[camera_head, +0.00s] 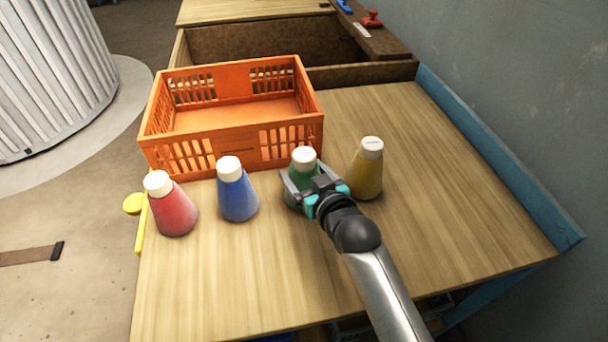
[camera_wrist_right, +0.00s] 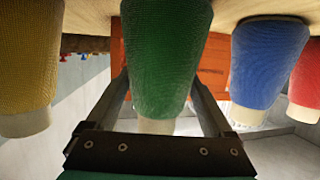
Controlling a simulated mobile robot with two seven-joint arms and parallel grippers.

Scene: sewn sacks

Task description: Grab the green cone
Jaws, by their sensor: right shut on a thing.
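The green cone (camera_head: 299,178) with a white cap stands upright on the wooden table between the blue and yellow cones. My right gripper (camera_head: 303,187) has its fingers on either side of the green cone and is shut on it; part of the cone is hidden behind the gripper. In the right wrist view the green cone (camera_wrist_right: 163,55) fills the space between the two fingers (camera_wrist_right: 163,95), and that picture is upside down. My left gripper is not in view.
A blue cone (camera_head: 237,194) and a red cone (camera_head: 173,209) stand to the left, a yellow cone (camera_head: 366,174) close to the right. An empty orange crate (camera_head: 230,144) stands behind them. The table's right part is clear, bounded by a blue rail (camera_head: 500,165).

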